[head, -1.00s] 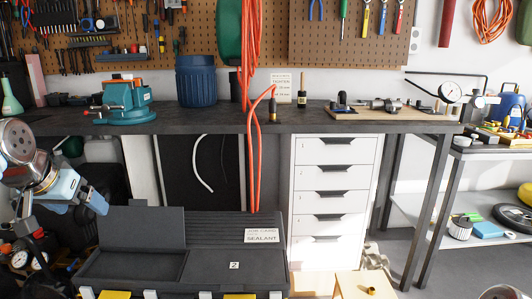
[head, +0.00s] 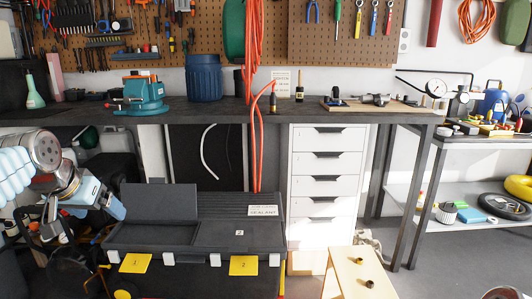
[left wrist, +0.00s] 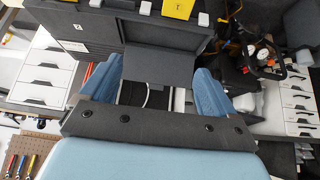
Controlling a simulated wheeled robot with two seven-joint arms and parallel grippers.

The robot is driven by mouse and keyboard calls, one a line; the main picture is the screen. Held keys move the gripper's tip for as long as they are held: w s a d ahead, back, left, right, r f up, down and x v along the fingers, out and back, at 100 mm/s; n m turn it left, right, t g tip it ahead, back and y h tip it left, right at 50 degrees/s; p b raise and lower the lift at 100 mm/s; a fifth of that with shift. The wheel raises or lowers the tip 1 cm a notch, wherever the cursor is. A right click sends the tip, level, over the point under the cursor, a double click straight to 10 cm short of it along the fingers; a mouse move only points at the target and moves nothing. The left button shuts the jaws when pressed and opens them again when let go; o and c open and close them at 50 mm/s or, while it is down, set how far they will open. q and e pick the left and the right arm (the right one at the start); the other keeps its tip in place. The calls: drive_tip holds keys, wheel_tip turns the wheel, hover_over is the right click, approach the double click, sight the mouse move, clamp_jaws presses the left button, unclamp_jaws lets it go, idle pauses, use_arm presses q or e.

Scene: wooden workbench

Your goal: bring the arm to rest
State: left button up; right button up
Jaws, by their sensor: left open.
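My left arm comes in from the left in the head view. Its gripper (head: 112,208) hangs beside the open dark toolbox (head: 155,236), at its left end. In the left wrist view the two blue fingers of the left gripper (left wrist: 158,82) are spread wide, with nothing held between them. The toolbox (left wrist: 105,22) shows beyond the fingers there, apparently apart from them. My right gripper is in neither view.
The workbench (head: 330,118) carries a teal vise (head: 140,95) and a blue bin (head: 203,78). White drawers (head: 322,180) stand below it. A small wooden stand (head: 352,280) with brass parts is right of the toolbox.

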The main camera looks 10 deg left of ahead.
use_arm(q)
drive_tip(key=w+d+f+m+g+h, duration=0.1)
drive_tip(key=w+d+f, duration=0.3)
drive_tip(key=f, duration=0.3)
drive_tip(key=w+d+f, duration=0.3)
drive_tip(key=w+f, duration=0.1)
drive_tip(key=f, duration=0.3)
drive_tip(key=w+d+f+g+h, duration=0.1)
drive_tip(key=d+f, duration=0.4)
drive_tip(key=f, duration=0.4)
drive_tip(key=w+d+f+h, duration=0.1)
drive_tip(key=d+f, duration=0.5)
drive_tip(key=f, duration=0.2)
drive_tip(key=s+d+f+g+h, duration=0.1)
drive_tip(key=s+d+f, duration=0.45)
drive_tip(key=f, duration=0.25)
drive_tip(key=s+d+f+g+h, duration=0.1)
drive_tip(key=s+d+f, duration=0.3)
drive_tip(key=d+f, duration=0.3)
drive_tip(key=s+d+f+g, duration=0.1)
drive_tip(key=s+d+f, duration=0.2)
drive_tip(key=s, duration=0.3)
drive_tip(key=s+d+f+g, duration=0.1)
drive_tip(key=s+d+f, duration=0.2)
drive_tip(key=s+f, duration=0.2)
drive_tip(key=shift+s+h, duration=0.3)
drive_tip(key=shift+s, duration=0.2)
